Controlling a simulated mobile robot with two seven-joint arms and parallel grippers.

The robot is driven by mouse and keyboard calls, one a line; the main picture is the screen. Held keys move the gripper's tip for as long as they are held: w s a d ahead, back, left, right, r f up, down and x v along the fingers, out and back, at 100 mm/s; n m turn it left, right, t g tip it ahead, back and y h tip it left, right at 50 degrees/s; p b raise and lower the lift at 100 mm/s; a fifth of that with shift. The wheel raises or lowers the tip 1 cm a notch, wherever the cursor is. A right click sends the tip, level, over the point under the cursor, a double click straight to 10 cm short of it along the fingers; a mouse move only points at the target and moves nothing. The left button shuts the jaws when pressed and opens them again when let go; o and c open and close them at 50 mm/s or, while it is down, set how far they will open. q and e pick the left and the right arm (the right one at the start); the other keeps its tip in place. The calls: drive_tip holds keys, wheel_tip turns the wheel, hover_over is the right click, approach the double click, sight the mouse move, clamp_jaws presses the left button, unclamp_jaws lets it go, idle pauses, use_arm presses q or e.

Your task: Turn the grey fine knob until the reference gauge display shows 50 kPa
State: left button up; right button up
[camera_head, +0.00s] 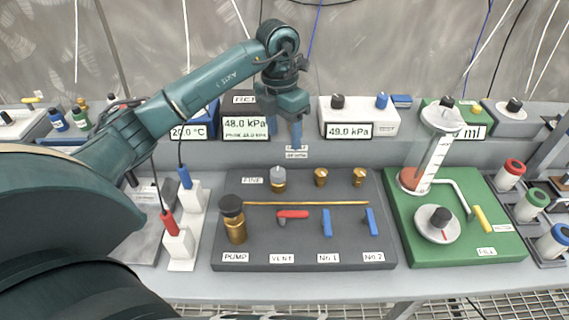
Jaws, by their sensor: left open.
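The grey fine knob (278,175) sits on a brass fitting at the back of the dark panel (220,259), beside the label FINE. The reference gauge display (245,127) stands behind the panel under a partly hidden REF label. It reads 48.0 kPa, with a smaller second line below that is hard to read. My left gripper (284,134) is open and empty, pointing down above and behind the fine knob, apart from it. Its arm partly covers the REF label and the gauge's right edge. My right gripper is not in view.
The panel also holds a brass pump (234,220), a red vent lever (292,214), two blue levers (327,223) and two brass knobs (320,177). A white box (360,113) reads 49.0 kPa. A green board (450,254) with a syringe stands right.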

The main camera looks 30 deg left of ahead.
sight(278, 171)
use_arm(q)
drive_tip(key=shift+y, duration=0.4)
drive_tip(key=f, duration=0.3)
drive_tip(key=a+f+p, duration=0.1)
drive_tip(key=f, duration=0.3)
drive_tip(key=f+p, duration=0.1)
drive_tip(key=f, duration=0.3)
drive_tip(key=shift+a, duration=0.3)
drive_tip(key=shift+f, duration=0.6)
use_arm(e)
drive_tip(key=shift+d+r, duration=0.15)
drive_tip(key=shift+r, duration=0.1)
use_arm(q)
drive_tip(key=shift+c, duration=0.6)
drive_tip(key=c, duration=0.9)
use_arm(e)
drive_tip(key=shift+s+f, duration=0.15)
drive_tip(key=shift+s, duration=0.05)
use_arm(q)
drive_tip(key=shift+b, duration=0.35)
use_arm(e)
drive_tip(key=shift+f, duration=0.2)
